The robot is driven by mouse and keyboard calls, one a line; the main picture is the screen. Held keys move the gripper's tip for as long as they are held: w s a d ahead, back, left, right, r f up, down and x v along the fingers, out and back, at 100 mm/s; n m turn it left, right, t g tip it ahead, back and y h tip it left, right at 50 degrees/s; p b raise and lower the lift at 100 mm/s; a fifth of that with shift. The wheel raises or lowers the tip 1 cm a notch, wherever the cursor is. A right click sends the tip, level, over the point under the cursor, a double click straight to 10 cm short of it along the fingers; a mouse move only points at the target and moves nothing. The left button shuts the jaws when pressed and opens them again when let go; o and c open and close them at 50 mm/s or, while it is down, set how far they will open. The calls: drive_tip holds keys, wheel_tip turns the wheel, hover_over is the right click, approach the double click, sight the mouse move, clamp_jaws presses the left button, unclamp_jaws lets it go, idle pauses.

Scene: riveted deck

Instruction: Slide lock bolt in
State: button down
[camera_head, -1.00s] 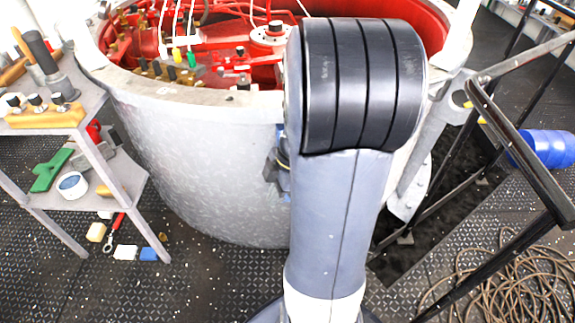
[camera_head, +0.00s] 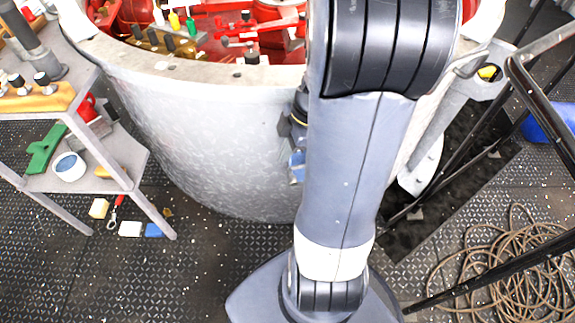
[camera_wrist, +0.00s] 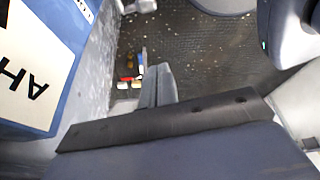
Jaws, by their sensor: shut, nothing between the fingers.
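No lock bolt can be made out for certain in either view. In the head view a small dark and blue fitting (camera_head: 298,135) sits on the side of the grey drum (camera_head: 200,130), partly hidden behind my arm. In the wrist view my gripper (camera_wrist: 157,75) shows as two grey fingers close together, shut and empty, above the dark floor. A blue panel with a white lettered label (camera_wrist: 35,70) fills the left of the wrist view, apart from the fingers.
A grey shelf (camera_head: 90,185) with tools stands at the left. Small items lie on the floor beside it. Black railings (camera_head: 540,115) and coiled rope or cable (camera_head: 500,265) are at the right. Red machinery (camera_head: 235,25) fills the drum's open top. Open floor lies in front.

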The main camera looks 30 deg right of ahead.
wheel_tip(320, 180, down, 11)
drive_tip(key=b, duration=0.2)
drive_tip(key=shift+b, duration=0.4)
drive_tip(key=shift+s+d+r, duration=0.1)
drive_tip(key=shift+d, duration=0.05)
drive_tip(key=shift+d, duration=0.2)
drive_tip(key=s+d+b, duration=0.2)
drive_tip(key=d, duration=0.4)
drive_tip(key=shift+s+d, duration=0.25)
drive_tip(key=shift+s, duration=0.05)
